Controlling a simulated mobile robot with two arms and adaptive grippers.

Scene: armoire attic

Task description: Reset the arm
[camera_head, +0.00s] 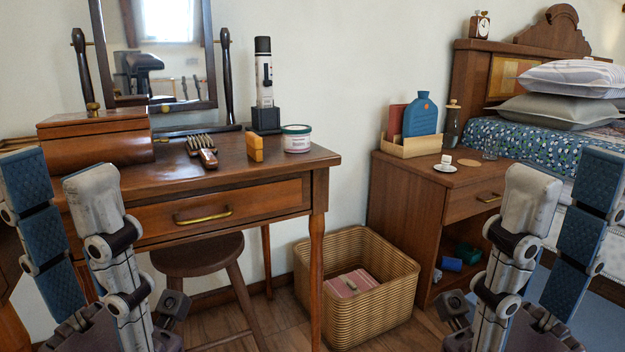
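My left gripper (67,185) stands upright at the lower left, in front of the dressing table (225,185). Its two fingers are spread apart with nothing between them. My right gripper (567,185) stands upright at the lower right, in front of the nightstand and bed. Its fingers are also spread apart and empty. Neither gripper visibly touches anything.
A wicker basket (390,290) is beside the nightstand (410,190). Floor shows between my arms.

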